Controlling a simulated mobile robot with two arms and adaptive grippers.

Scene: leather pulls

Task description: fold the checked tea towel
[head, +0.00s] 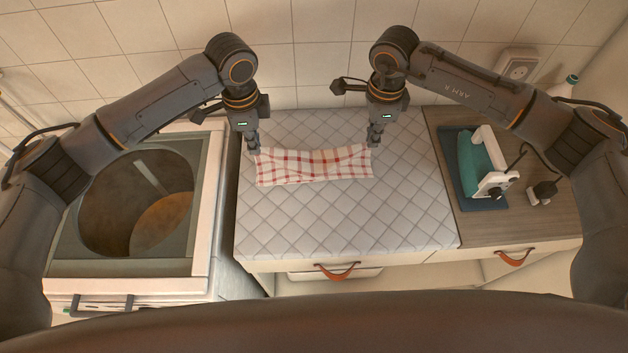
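The red-and-white checked tea towel (313,167) lies on the quilted pad as a wide, short strip. Its far edge dips in the middle and rises towards both far corners. My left gripper (253,148) is at the far left corner, with its fingers close together on the cloth. My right gripper (374,142) is at the far right corner in the same way. Both look shut on the towel, though the fingertips are small and partly merge with the cloth edge.
The grey quilted pad (340,222) is bare in front of the towel. An open-topped drum washer (205,220) is at the left. A tiled wall (310,60) closes the back.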

